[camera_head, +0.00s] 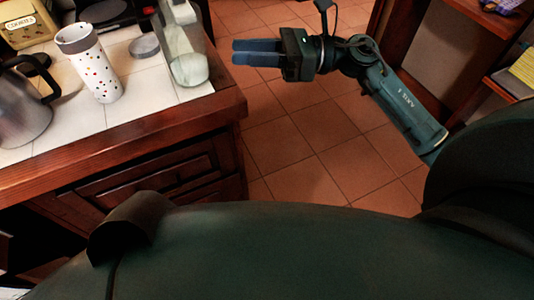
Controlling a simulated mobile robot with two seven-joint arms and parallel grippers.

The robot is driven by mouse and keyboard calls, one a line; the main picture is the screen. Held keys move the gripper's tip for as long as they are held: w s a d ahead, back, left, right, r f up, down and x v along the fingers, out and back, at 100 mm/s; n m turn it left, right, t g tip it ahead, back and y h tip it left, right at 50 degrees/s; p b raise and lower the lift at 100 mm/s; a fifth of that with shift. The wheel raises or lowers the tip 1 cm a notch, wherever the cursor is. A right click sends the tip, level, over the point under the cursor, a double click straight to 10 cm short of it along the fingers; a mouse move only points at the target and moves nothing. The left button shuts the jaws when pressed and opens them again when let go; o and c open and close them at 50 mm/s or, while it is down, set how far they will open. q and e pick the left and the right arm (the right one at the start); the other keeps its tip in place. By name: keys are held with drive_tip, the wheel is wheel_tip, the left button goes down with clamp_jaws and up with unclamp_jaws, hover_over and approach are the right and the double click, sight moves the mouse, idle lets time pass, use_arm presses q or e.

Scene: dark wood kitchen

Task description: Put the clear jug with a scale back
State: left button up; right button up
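A clear, see-through jug-like container (183,52) stands upright on the white-tiled counter, near its right corner, cut off by the top edge of the view. No scale marks can be made out on it. My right gripper (234,52) reaches in from the right, over the floor and just right of the counter corner. Its two blue fingers point left towards the container, lie close together and hold nothing. It is apart from the container. My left gripper is out of view.
On the counter (140,100) are a white spotted cylinder (92,68), a metal pot (20,110), a round grey lid (145,47) and a cookie box (25,22). Wooden shelves (470,45) stand at the right. The tiled floor (300,140) between is clear.

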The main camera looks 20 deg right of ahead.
drive_tip(key=s+f+n+t+h, duration=0.2)
drive_tip(key=s+f+n+h, duration=0.2)
drive_tip(key=f+n, duration=0.4)
drive_tip(key=s+a+f+n+t+h, duration=0.1)
drive_tip(key=s+f+n+t+h, duration=0.1)
drive_tip(key=s+f+n+h, duration=0.3)
drive_tip(key=s+a+f+n+t+h, duration=0.1)
drive_tip(key=s+f+n+h, duration=0.3)
drive_tip(key=f+n, duration=0.7)
drive_tip(key=shift+s+a+f+n+t, duration=0.3)
drive_tip(key=shift+s+n+t, duration=0.2)
drive_tip(key=shift+s+n, duration=0.25)
